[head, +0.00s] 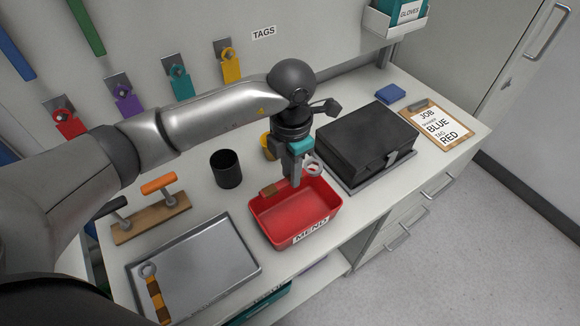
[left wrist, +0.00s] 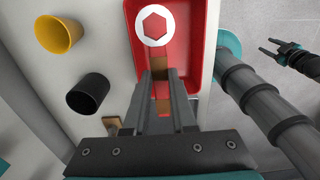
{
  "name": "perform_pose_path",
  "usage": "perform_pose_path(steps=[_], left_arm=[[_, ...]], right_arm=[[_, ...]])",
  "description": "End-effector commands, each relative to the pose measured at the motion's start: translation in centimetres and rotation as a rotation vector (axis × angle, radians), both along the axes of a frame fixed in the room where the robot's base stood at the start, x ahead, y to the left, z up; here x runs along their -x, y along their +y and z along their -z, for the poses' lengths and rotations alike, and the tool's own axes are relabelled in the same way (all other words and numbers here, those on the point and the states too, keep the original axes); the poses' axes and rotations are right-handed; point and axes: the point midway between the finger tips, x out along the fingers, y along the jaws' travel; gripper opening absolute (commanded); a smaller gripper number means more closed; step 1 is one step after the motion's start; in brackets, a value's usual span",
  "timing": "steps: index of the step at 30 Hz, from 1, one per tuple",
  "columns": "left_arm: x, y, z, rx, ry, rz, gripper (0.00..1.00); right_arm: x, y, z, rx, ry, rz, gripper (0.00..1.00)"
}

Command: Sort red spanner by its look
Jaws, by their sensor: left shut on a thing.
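My left gripper (head: 291,180) is shut on the red spanner (head: 312,168), above the red bin (head: 325,206) labelled MEND. The spanner's pale ring end with a hexagonal hole also shows in the left wrist view (left wrist: 140,27). Its handle carries brown bands and is partly hidden by my fingers. Another spanner (head: 155,296), orange and dark banded with a grey ring, lies in the grey metal tray (head: 215,260). My right gripper (left wrist: 268,47) shows only in the left wrist view, empty, its two prongs apart over the floor.
A black cup (head: 226,169) and a yellow cup (head: 268,147) stand behind the bin. A black case (head: 365,140) is at its right. Coloured tags hang on the wall. A wooden rack (head: 152,218) stands left.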

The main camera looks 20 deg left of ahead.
Motion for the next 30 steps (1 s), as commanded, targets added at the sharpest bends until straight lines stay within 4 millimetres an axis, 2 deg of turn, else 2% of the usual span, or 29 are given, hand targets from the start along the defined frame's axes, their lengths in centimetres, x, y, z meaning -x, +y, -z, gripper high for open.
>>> perform_pose_path(steps=[30], left_arm=[[0.0, 0.0, 8.4, 0.0, -0.001, -0.003, 0.0]], right_arm=[[0.1, 0.0, 6.6, 0.0, 0.002, 0.0, 0.5]])
